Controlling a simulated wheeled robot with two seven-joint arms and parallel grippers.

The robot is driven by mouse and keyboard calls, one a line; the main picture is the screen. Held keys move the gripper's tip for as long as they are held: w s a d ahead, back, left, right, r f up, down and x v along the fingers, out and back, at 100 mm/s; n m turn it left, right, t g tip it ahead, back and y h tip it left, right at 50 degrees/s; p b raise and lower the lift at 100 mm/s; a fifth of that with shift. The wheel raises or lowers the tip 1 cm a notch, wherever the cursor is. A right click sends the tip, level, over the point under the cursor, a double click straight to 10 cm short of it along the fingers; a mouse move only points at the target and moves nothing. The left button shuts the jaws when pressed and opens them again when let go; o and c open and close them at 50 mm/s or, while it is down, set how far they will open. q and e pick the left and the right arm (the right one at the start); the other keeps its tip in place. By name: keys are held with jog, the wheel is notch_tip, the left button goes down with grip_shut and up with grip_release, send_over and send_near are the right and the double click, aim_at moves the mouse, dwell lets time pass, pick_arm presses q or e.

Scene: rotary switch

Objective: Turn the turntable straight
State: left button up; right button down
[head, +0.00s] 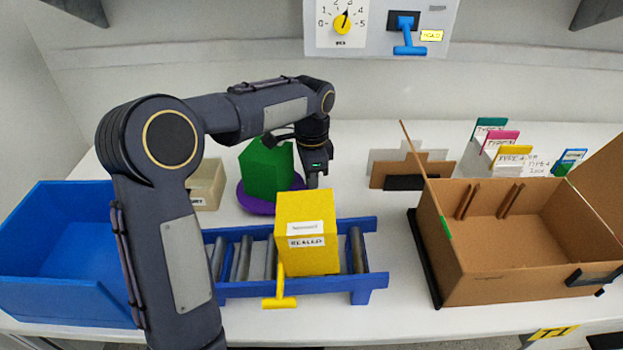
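The purple round turntable (247,203) sits on the white table left of centre, with a green block (262,165) on it. The block looks turned at an angle to the table's edges. My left arm reaches across from the left, and its gripper (313,182) points down just right of the green block. The yellow box in front hides the area below the fingertips. I cannot tell whether the fingers are apart or touch the block or turntable. My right gripper is out of view.
A yellow box (307,235) stands on a blue roller conveyor (375,282) in front. A blue bin (60,240) is at left, partly behind my arm. An open cardboard box (490,290) is at right. A wall panel (385,40) holds a dial and lever.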

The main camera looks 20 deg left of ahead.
pick_arm(q)
grip_shut()
